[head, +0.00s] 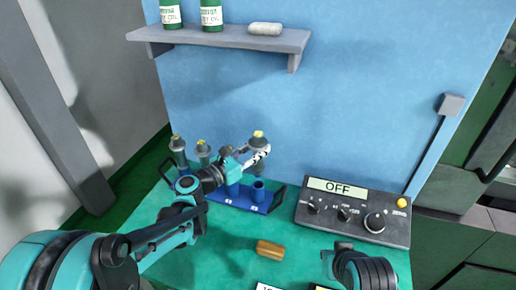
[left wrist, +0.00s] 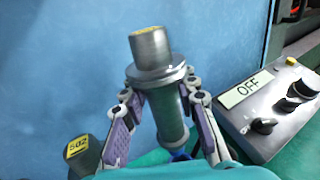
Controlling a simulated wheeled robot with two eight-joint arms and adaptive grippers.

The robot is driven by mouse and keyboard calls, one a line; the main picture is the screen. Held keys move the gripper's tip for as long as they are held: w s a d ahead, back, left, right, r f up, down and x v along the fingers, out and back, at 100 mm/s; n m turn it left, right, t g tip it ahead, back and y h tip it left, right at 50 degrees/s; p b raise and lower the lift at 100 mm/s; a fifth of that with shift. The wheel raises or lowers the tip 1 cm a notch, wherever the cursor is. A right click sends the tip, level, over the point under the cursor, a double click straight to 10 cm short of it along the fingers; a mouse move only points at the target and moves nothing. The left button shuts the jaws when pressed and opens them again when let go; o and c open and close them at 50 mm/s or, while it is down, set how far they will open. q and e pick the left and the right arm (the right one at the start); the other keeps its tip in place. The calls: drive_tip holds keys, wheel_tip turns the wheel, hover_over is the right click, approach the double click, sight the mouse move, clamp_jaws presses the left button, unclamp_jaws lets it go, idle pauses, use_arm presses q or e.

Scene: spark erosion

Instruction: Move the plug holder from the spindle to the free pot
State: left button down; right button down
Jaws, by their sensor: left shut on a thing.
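My left gripper (head: 254,157) is shut on a grey plug holder (head: 258,138) with a yellow top. In the left wrist view, the two fingers (left wrist: 163,125) clasp the green-grey lower body of the plug holder (left wrist: 150,48), below its wide metal flange. It is near upright there, slightly tilted. In the head view it is above the right part of a blue rack (head: 228,201). An empty-looking blue pot (head: 258,190) stands at the right end of the rack. I cannot make out the spindle. My right gripper's fingers do not show.
Other holders (head: 178,146) stand at the rack's left; one labelled 502 (left wrist: 82,150) is near the fingers. A control box reading OFF (head: 355,213) stands right of the rack. A brown block (head: 270,249) lies in front. A shelf (head: 220,37) holds green cans.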

sight(254, 169)
use_arm(q)
drive_tip(key=shift+f, duration=0.15)
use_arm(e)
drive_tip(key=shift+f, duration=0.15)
